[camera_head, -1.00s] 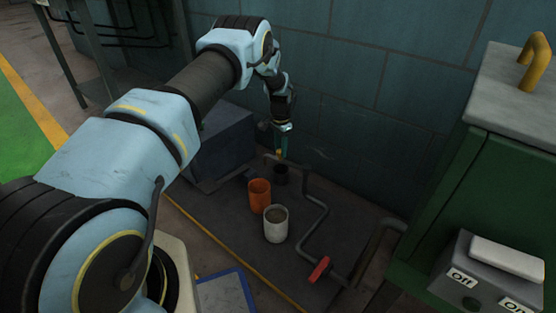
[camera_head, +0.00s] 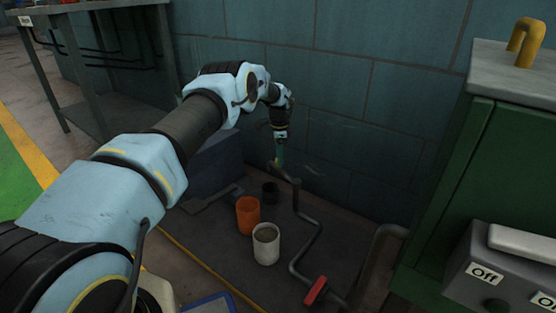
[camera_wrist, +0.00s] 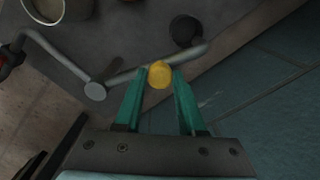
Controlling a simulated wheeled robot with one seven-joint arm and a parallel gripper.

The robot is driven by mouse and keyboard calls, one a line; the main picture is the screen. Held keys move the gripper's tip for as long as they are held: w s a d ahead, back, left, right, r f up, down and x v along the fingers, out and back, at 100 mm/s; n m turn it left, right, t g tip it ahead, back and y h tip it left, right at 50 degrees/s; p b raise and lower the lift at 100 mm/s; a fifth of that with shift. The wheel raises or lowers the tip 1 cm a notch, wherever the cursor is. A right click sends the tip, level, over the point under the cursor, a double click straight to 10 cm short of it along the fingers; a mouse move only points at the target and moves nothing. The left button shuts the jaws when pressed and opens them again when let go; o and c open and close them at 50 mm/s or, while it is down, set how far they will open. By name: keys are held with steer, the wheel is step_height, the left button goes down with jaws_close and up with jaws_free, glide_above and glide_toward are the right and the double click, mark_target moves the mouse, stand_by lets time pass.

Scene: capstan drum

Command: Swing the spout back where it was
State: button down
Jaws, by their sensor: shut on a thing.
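The spout is a bent grey pipe arm (camera_wrist: 120,79), running from a round pivot cap (camera_wrist: 95,91) to a curved free end beside the black cup (camera_wrist: 181,27). A yellow knob (camera_wrist: 160,74) stands on the spout. My gripper (camera_wrist: 158,75) is shut on this knob, one teal finger on each side. In the head view my gripper (camera_head: 279,160) is low near the wall, above the far end of the grey pipe (camera_head: 318,232). The knob is hard to make out there. The black cup (camera_head: 270,192) stands just below and left of my gripper.
An orange cup (camera_head: 248,214) and a white cup (camera_head: 266,246) stand on the dark floor plate left of the pipe. A red valve handle (camera_head: 316,290) sits at the pipe's near end. A green cabinet (camera_head: 455,190) is at right, the blue-grey wall (camera_head: 360,120) behind.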

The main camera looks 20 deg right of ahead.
steer(key=shift+w, duration=0.1)
steer(key=shift+c, duration=2.4)
jaws_free()
steer(key=shift+r, duration=0.1)
step_height(320, 180, up, 11)
steer(key=p, duration=0.3)
steer(key=shift+f, duration=0.2)
